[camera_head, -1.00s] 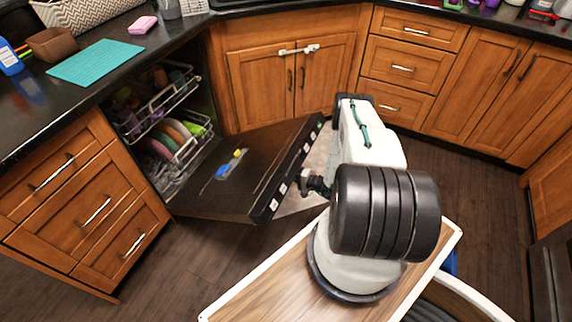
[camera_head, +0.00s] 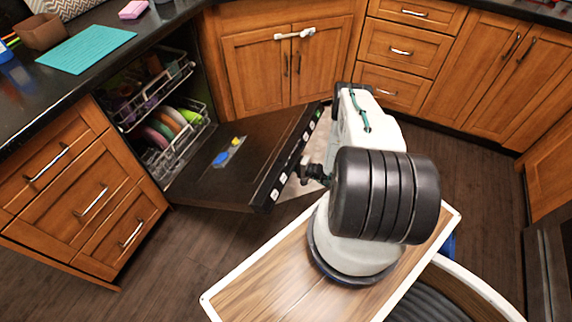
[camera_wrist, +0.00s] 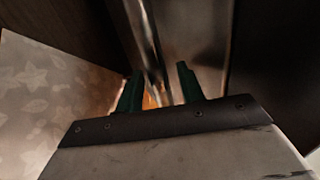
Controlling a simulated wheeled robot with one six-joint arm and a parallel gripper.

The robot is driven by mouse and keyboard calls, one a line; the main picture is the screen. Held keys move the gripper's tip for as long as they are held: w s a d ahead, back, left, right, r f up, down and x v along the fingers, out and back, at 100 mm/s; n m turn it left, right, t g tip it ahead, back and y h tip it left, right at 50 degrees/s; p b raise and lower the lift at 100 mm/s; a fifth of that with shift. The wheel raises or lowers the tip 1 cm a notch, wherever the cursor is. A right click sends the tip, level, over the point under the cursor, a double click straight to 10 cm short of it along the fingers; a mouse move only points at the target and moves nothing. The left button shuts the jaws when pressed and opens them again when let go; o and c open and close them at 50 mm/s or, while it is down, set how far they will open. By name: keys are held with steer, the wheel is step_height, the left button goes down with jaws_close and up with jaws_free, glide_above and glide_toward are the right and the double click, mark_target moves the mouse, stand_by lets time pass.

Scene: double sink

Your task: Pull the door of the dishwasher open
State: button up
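The dishwasher door (camera_head: 215,188) is folded down far from the cabinet front, its dark inner face up and tilted. A blue and yellow dispenser (camera_head: 229,153) is on that face. The door's black top edge (camera_head: 290,160) carries pale marks and lies beside my arm. In the wrist view my gripper (camera_wrist: 160,88) has two green fingers spread apart. A shiny metal bar (camera_wrist: 150,35), which looks like the door handle, runs between them along the steel front (camera_wrist: 197,40). A gap shows beside the right finger.
Racks (camera_head: 172,130) with colourful dishes show inside the dishwasher. Wooden drawers (camera_head: 92,200) stand at left. A corner cabinet (camera_head: 285,70) with a white latch stands behind the door. Dark floor (camera_head: 200,255) is clear in front of the door.

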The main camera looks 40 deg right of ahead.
steer(key=v, duration=0.7)
steer(key=shift+s, duration=0.3)
steer(key=shift+d, duration=0.1)
